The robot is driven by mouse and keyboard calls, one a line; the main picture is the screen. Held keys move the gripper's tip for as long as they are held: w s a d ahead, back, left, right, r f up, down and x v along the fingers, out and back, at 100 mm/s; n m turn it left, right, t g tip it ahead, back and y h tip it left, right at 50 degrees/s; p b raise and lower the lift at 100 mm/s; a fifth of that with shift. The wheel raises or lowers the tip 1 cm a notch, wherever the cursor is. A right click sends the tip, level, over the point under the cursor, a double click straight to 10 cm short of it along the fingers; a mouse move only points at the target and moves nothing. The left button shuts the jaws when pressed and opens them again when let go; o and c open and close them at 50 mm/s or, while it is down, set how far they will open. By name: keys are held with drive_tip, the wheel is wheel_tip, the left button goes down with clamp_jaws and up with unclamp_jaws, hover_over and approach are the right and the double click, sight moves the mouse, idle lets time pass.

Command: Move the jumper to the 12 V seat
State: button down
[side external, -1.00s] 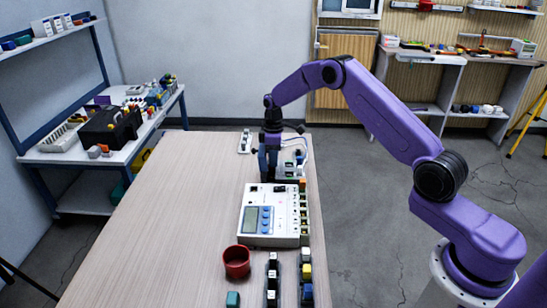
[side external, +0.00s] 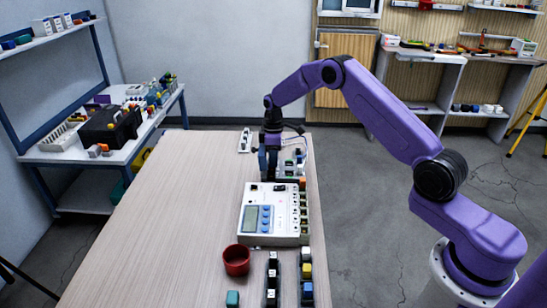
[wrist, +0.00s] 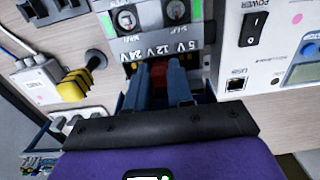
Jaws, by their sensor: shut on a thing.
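The jumper (wrist: 159,71) is a small red piece between the blue fingertips of my gripper (wrist: 158,82) in the wrist view. My gripper is shut on it, just under the 12 V label (wrist: 157,51) on the grey module (wrist: 197,32). The 5 V and 24 V labels stand to either side. The fingers hide most of the jumper and the seats, so I cannot tell whether it is seated. In the side view my gripper (side external: 269,165) is low at the far end of the table, left of the module (side external: 291,168); the jumper is hidden there.
A white meter box (side external: 250,190) stands close in front of the gripper. A yellow connector (wrist: 78,86) and a white box (wrist: 38,85) lie beside the module. A red cup (side external: 236,262) and several small blocks stand nearer the camera. The table's left side (side external: 175,220) is clear.

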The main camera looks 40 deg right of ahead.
drive_tip(key=shift+f, duration=0.6)
idle(1.5)
drive_tip(key=c, duration=0.8)
unclamp_jaws()
drive_tip(key=shift+o, duration=0.2)
drive_tip(key=shift+r, duration=0.2)
drive_tip(key=shift+r, duration=3.3)
drive_tip(key=shift+r, duration=0.1)
